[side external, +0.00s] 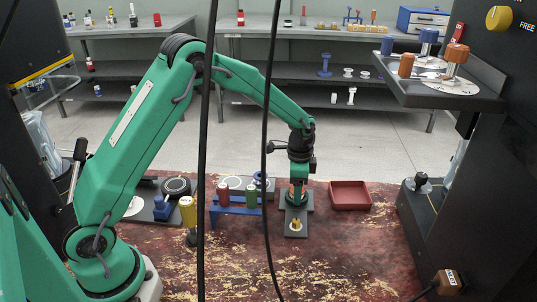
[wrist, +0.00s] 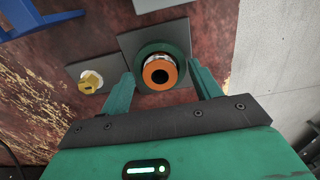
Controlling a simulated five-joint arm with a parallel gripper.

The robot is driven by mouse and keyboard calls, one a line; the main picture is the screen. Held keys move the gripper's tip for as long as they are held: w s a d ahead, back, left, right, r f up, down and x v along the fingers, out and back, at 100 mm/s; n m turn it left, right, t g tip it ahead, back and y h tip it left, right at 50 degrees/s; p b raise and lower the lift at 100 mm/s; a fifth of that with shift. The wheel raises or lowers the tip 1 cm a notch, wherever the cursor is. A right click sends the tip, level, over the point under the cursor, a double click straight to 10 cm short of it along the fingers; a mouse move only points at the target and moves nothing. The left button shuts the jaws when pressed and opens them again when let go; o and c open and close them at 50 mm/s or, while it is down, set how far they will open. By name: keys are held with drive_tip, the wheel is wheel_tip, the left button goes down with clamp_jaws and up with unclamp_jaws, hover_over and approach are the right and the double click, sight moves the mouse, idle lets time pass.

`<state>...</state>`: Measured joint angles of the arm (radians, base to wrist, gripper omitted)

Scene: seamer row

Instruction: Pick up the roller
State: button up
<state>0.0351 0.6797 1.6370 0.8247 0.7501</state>
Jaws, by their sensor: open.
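The roller (wrist: 160,73), with an orange top, a dark centre hole and a silver band, stands upright on a round green base in the wrist view. The base sits on a dark grey plate (wrist: 139,44). My gripper (wrist: 160,69) is open, with one green finger on each side of the roller. I cannot tell whether the fingers touch it. In the side view my gripper (side external: 298,182) points down over the same plate and hides much of the roller.
A yellow knob on a small grey plate (side external: 295,232) lies close in front. A blue rack (side external: 235,210) with coloured cylinders stands to the left, a red tray (side external: 350,196) to the right. Two black cables hang across the side view.

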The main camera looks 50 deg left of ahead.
drive_tip(key=c, duration=1.2)
drive_tip(key=shift+r, duration=0.15)
drive_tip(key=shift+r, duration=0.45)
wheel_tip(320, 180, up, 3)
drive_tip(key=shift+r, duration=0.15)
drive_tip(key=s+d+r, duration=0.2)
drive_tip(key=d, duration=0.1)
drive_tip(key=s+d+r, duration=0.2)
drive_tip(key=d, duration=0.1)
drive_tip(key=s+d+r, duration=0.2)
drive_tip(key=d, duration=0.1)
drive_tip(key=shift+s+d+r, duration=0.2)
drive_tip(key=shift+d+r, duration=0.1)
drive_tip(key=shift+d, duration=0.1)
